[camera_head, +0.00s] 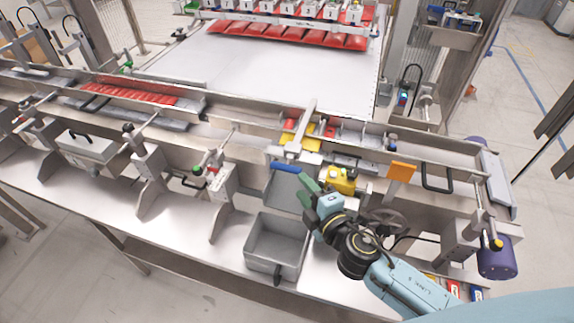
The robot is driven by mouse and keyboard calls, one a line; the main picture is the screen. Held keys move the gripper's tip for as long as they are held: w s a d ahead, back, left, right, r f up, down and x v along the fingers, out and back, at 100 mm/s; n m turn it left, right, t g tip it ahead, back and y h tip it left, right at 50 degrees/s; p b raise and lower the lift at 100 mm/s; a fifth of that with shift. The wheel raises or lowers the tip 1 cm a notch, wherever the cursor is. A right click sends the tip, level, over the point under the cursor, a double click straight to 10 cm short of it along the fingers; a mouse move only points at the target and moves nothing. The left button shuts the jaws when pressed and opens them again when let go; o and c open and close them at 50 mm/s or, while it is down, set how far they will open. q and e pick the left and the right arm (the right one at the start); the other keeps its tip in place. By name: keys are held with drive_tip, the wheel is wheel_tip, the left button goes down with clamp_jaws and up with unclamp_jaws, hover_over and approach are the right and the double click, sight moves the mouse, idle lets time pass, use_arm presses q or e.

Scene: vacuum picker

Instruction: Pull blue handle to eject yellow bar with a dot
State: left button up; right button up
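A blue handle (286,168) sticks out at the front of a metal mechanism (295,154) beside the conveyor channel. Yellow pieces (309,143) lie in the channel behind it, among red ones; a dot on them is too small to make out. My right gripper (303,181), with green fingers, is just right of the handle's right end and slightly lower in the picture. Its fingers look apart and empty, and I see no grasp on the handle. My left gripper is not in view.
A grey open bin (276,246) stands on the bench below the handle. A yellow block with knobs (342,181) and an orange plate (402,172) are to the right. Metal brackets stand along the bench left of the bin. Red packs (130,93) lie in the channel at left.

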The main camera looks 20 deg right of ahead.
sight(287, 167)
drive_tip(key=x, duration=0.9)
drive_tip(key=shift+w, duration=0.2)
clamp_jaws()
